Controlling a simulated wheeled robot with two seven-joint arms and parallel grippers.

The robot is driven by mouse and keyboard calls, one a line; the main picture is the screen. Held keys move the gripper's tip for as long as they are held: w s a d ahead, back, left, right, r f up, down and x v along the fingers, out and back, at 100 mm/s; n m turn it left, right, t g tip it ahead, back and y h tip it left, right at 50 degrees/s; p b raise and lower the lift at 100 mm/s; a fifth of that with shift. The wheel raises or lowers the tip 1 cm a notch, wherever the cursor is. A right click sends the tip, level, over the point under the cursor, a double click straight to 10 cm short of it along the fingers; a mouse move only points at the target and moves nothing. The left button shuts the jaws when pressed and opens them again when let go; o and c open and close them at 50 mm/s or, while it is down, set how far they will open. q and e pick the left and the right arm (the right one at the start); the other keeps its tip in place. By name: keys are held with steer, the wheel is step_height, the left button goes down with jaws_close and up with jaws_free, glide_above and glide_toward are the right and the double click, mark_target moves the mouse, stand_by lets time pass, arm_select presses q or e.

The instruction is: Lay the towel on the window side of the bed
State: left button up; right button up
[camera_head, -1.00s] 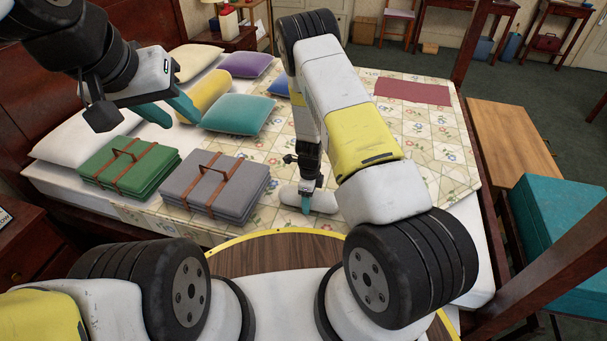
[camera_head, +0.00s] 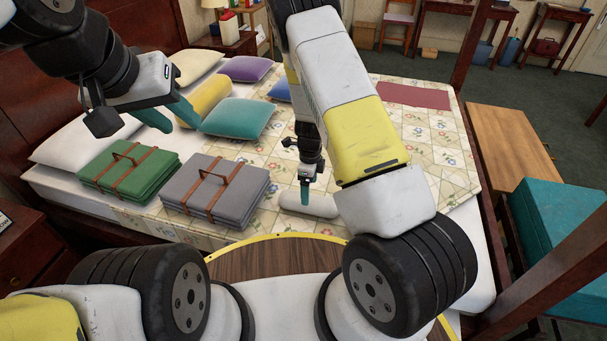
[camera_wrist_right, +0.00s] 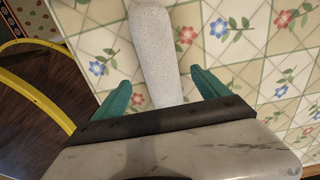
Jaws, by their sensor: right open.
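A pale grey rolled towel (camera_head: 322,206) lies on the near edge of the flowered bedspread (camera_head: 440,150). In the right wrist view the towel (camera_wrist_right: 155,45) runs in between two spread teal fingers. My right gripper (camera_head: 304,196) points down over the towel, and in the right wrist view it is open (camera_wrist_right: 160,98), with a gap on both sides. My left gripper (camera_head: 172,117) is open and empty, in the air over the pillow side of the bed. No window is in view.
Green (camera_head: 130,168) and grey (camera_head: 215,190) strapped folded stacks lie left of the towel. Several cushions, including a teal one (camera_head: 238,118), lie near the headboard. A maroon cloth (camera_head: 413,95) lies on the far side.

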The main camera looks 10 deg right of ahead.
step_height(320, 180, up, 3)
steer(key=shift+r, duration=0.2)
steer(key=s+r+n+t+y, duration=0.1)
steer(key=s+r+n, duration=0.15)
steer(key=r, duration=0.55)
steer(key=s+a+r+n+y, duration=0.1)
steer(key=r+n, duration=0.3)
steer(key=r, duration=0.5)
steer(key=s+r+n+t+y, duration=0.15)
steer(key=r+n, duration=0.25)
steer(key=r, duration=0.4)
steer(key=s+d+r+n+t, duration=0.2)
steer(key=s+r+n, duration=0.4)
steer(key=s, duration=0.3)
steer(key=s+d+r+n+t+h, duration=0.1)
steer(key=s+d+r+n, duration=0.1)
steer(key=s+r+n, duration=0.4)
steer(key=s+r, duration=0.2)
steer(key=s, duration=0.1)
steer(key=shift+d+r+n+t, duration=0.15)
steer(key=shift+r+n+t, duration=0.2)
steer(key=shift+r, duration=0.05)
